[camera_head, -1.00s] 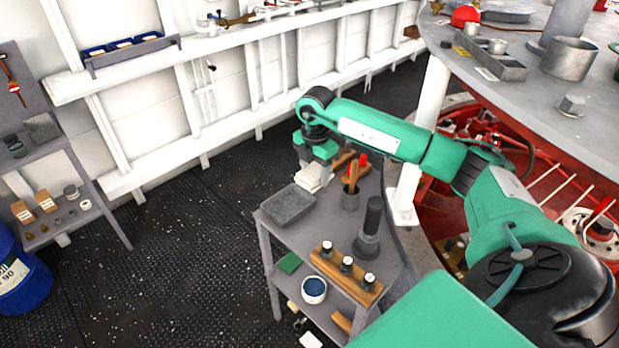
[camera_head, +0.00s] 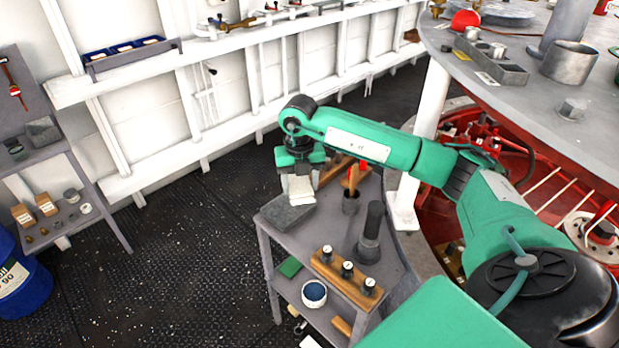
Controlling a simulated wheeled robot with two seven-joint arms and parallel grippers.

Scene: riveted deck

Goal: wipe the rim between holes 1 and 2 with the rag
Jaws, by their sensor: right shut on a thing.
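The white rag (camera_head: 301,191) hangs in my right gripper (camera_head: 300,178), which is shut on it. The gripper points down above the far end of the small grey cart (camera_head: 330,230). The rag covers part of the flat grey block or tray (camera_head: 285,214) at the cart's left edge; I cannot tell whether they touch. Holes 1 and 2 and the rim between them cannot be made out. My left gripper is not in view.
A wooden rack (camera_head: 347,278) with several gauges lies at the front. The large round grey platform (camera_head: 490,110) is at the right.

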